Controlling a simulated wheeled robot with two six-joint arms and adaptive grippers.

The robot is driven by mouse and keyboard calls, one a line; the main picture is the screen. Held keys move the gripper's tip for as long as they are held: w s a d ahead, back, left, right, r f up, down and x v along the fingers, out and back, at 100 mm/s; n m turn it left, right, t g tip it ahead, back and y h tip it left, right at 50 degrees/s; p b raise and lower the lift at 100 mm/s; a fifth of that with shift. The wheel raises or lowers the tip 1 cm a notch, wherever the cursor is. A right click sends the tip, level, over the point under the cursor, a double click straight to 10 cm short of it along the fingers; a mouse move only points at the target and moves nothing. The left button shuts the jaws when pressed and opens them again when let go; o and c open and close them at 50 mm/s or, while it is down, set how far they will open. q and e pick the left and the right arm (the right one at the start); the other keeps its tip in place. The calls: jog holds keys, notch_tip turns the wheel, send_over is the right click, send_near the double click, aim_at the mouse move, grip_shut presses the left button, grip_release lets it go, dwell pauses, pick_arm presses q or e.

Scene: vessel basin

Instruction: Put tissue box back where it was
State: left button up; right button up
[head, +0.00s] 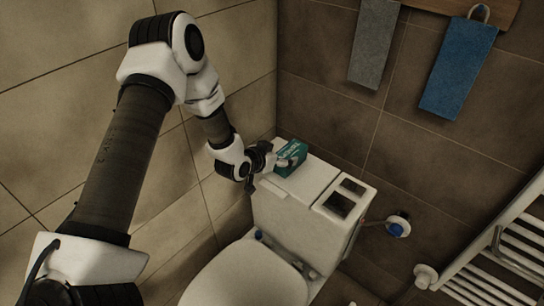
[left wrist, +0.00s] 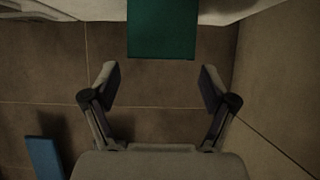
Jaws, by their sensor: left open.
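The tissue box (head: 291,156) is green with white marks. It sits on top of the toilet tank (head: 297,187), near the tank's left end by the wall corner. My left gripper (head: 264,165) is just left of the box in the head view. In the left wrist view the open fingers (left wrist: 160,84) are apart with nothing between them. The green box (left wrist: 163,30) is beyond the fingertips, centred on the gap and not between them. My right gripper is not in view.
A blue towel (head: 458,69) and a grey towel (head: 375,44) hang on the back wall. A white towel rail (head: 497,250) is at the right. The tank's right half holds a dark recessed panel (head: 345,198). The closed toilet lid (head: 245,276) is in front.

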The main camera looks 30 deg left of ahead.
pick_arm(q)
jog(key=d+v, duration=0.1)
jog(key=v, duration=0.5)
jog(key=s+d+f+n+g, duration=0.1)
jog(key=s+d+f+g, duration=0.25)
jog(key=s+f, duration=0.5)
jog(key=s+d+f+g, duration=0.3)
jog(key=s+f+g, duration=0.1)
jog(key=s+f, duration=0.4)
jog(key=s+f+g, duration=0.1)
jog(key=s+g, duration=0.1)
jog(key=s, duration=0.5)
jog(key=s+d+f+n+g+y, duration=0.1)
jog(key=s+f+g, duration=0.1)
jog(key=s, duration=0.6)
jog(key=shift+s+d+y, duration=0.15)
jog(key=shift+d+y, duration=0.15)
jog(key=shift+f+g, duration=0.1)
jog(key=shift+g, duration=0.15)
